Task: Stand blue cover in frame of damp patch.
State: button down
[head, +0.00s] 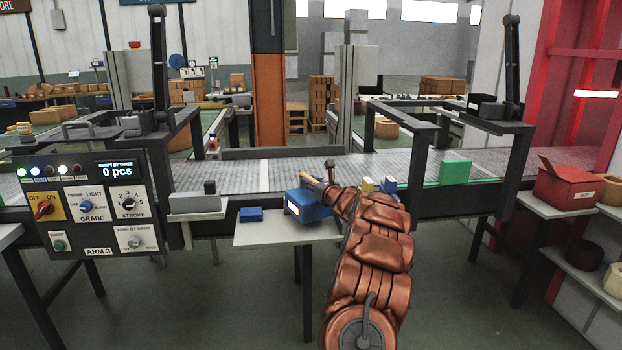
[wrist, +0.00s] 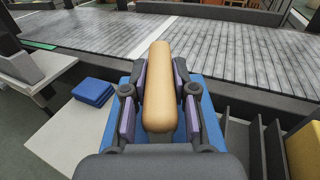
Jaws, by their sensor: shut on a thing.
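My gripper (wrist: 158,95) is shut on a tan, round-ended handle (wrist: 158,70), which lies between its fingers. In the head view, my gripper (head: 330,186) is over the small white side table, with the tan handle (head: 309,182) sticking out to the left. A larger blue body (head: 310,206) with a pale front panel is below the gripper; the fingers partly hide it in the wrist view. A flat blue block (head: 250,214) lies to its left on the table and also shows in the wrist view (wrist: 93,92). I cannot make out a damp patch or its frame.
The grey conveyor (head: 225,174) runs behind the white side table (head: 275,234). A green block (head: 455,173) stands at the belt's near edge. A control panel (head: 98,205) is on the left, a red box (head: 568,188) on the right. Dark upright dividers (wrist: 255,140) are right of the gripper.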

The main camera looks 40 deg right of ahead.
aim_at(311, 194)
jog(key=shift+d+f, duration=0.1)
jog(key=shift+f, duration=1.6)
jog(key=c, duration=0.9)
grip_release()
jog(key=shift+f, duration=0.1)
jog(key=b+v, duration=0.2)
jog(key=v, duration=1)
